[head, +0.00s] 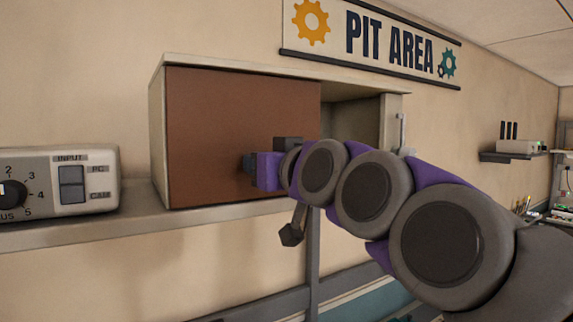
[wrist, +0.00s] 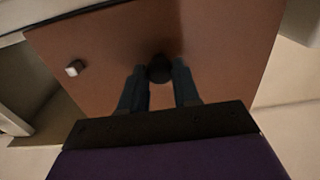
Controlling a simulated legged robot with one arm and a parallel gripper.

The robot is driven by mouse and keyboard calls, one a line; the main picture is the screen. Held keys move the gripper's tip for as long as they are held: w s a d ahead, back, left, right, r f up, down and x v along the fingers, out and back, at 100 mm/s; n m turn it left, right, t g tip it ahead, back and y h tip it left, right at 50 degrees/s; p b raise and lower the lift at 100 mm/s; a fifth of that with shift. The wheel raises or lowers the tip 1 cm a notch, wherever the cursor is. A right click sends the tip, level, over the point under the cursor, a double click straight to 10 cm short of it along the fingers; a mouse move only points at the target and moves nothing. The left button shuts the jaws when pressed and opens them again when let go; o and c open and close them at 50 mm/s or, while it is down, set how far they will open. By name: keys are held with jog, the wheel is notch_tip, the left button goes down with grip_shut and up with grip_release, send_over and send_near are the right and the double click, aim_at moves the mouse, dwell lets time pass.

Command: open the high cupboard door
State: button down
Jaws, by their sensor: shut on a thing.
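The high cupboard (head: 157,130) is a pale box on a wall shelf. Its brown door (head: 225,115) covers the left and middle of the front; the right part stands uncovered, showing a pale interior (head: 352,120). In the wrist view the brown door (wrist: 105,50) fills most of the picture. A dark round knob (wrist: 160,68) on it sits between my fingers. My gripper (head: 248,163) is at the door's lower middle, shut on the knob, which the head view hides. A small pale block (wrist: 75,68) shows on the door, left of the knob.
A grey panel box with a dial and switch (head: 72,182) stands on the shelf (head: 100,228) left of the cupboard. A metal bar (head: 402,130) is at the cupboard's right edge. A PIT AREA sign (head: 385,45) hangs above. A small shelf (head: 505,157) is farther right.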

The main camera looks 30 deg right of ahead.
jog(key=shift+s+a, duration=0.1)
jog(key=shift+a, duration=0.8)
jog(key=c, duration=1.2)
grip_release()
jog(key=o, duration=0.4)
jog(key=shift+s, duration=0.15)
jog(key=shift+c, duration=0.2)
jog(key=shift+d, duration=0.1)
jog(key=s+d, duration=0.1)
jog(key=s, duration=1.6)
jog(key=shift+s+d+b, duration=0.15)
jog(key=shift+d+b, duration=0.05)
jog(key=shift+b, duration=0.25)
